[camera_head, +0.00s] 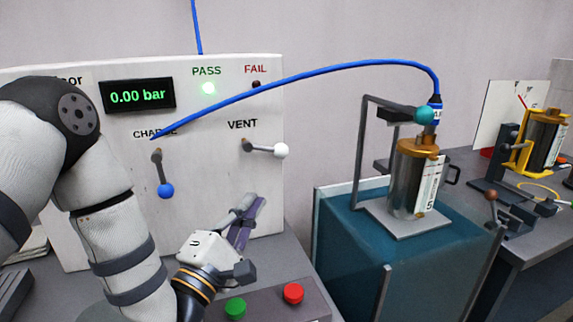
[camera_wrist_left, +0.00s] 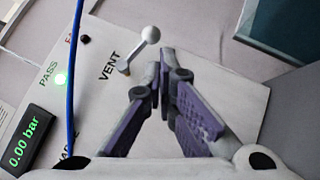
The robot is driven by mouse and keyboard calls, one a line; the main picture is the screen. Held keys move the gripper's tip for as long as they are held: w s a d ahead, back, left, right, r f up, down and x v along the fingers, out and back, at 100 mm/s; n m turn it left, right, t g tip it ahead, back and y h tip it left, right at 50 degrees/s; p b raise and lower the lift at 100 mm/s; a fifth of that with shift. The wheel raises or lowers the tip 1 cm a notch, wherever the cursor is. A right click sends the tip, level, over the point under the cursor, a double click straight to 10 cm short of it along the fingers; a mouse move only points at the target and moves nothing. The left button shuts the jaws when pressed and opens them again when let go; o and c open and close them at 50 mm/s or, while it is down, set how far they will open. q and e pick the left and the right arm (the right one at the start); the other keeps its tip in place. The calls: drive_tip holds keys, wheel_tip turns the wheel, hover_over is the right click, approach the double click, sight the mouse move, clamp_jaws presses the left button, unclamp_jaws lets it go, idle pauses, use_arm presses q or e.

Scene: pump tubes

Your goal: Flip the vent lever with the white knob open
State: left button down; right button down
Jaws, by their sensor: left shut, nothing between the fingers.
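The vent lever (camera_head: 262,148) with a white knob (camera_head: 281,150) sits below the VENT label on the white panel (camera_head: 225,170) in the head view. It points right, nearly level. It also shows in the left wrist view (camera_wrist_left: 136,53), with its knob (camera_wrist_left: 151,34) just past my fingertips. My left gripper (camera_head: 252,203) is shut and empty, its purple-padded fingers below the lever in the head view. In the left wrist view the fingertips (camera_wrist_left: 162,64) come together close to the lever; I cannot tell whether they touch it. My right gripper is not in view.
The charge lever with a blue knob (camera_head: 166,190) hangs down on the left. The display (camera_head: 138,96) reads 0.00 bar and the PASS lamp (camera_head: 208,88) glows green. A blue hose (camera_head: 310,72) arches to the metal canister (camera_head: 408,180). Green (camera_head: 235,308) and red (camera_head: 293,293) buttons lie below.

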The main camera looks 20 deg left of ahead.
sight(279, 157)
use_arm(q)
drive_tip(key=x, duration=0.6)
drive_tip(key=r+x, duration=0.1)
drive_tip(key=x, duration=0.2)
drive_tip(key=shift+w+d, duration=0.15)
drive_tip(key=shift+d, duration=0.05)
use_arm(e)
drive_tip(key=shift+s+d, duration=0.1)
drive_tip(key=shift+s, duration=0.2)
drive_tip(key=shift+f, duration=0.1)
